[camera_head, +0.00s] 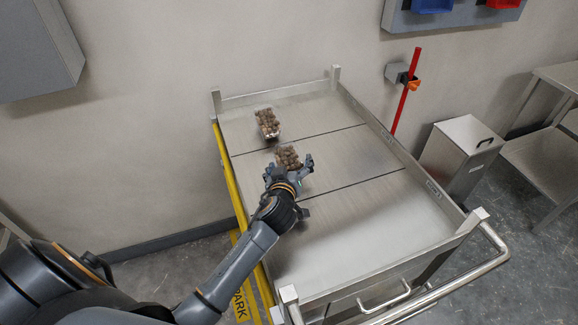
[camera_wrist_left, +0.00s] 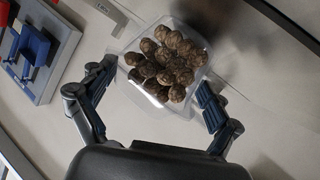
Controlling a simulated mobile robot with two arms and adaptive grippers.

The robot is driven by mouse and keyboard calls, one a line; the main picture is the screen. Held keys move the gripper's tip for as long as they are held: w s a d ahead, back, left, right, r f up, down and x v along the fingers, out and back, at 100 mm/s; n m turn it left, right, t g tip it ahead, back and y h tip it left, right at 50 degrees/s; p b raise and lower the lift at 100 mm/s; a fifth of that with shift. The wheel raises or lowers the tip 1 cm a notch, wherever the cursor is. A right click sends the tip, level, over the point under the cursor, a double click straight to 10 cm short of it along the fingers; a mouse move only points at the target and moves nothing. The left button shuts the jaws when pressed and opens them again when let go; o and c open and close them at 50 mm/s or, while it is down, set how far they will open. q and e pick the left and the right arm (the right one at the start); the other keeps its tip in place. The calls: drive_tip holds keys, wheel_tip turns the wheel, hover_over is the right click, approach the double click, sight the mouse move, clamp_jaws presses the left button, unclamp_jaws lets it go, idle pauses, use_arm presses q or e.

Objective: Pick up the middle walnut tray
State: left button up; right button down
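A clear tray of brown walnuts (camera_head: 288,156) is in the middle section of the metal cart top. My left gripper (camera_head: 289,169) is at its near side, fingers spread. In the left wrist view the walnut tray (camera_wrist_left: 160,62) sits ahead of and between the two fingertips of my left gripper (camera_wrist_left: 155,82). The fingers look open, with a small gap at the left; contact at the right is unclear. The tray's lower edge is partly hidden by the gripper in the head view. Another walnut tray (camera_head: 267,123) lies in the far section. My right gripper is not in view.
The cart (camera_head: 350,240) has a raised rim, corner posts and a handle at the near right. Its near section looks bare where visible. A red pole (camera_head: 407,92) and a metal bin (camera_head: 460,155) stand beyond its right side. Wall bins (camera_head: 432,5) hang behind.

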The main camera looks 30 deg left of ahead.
use_arm(q)
drive_tip(key=shift+s+f, duration=0.1)
drive_tip(key=c, duration=1.3)
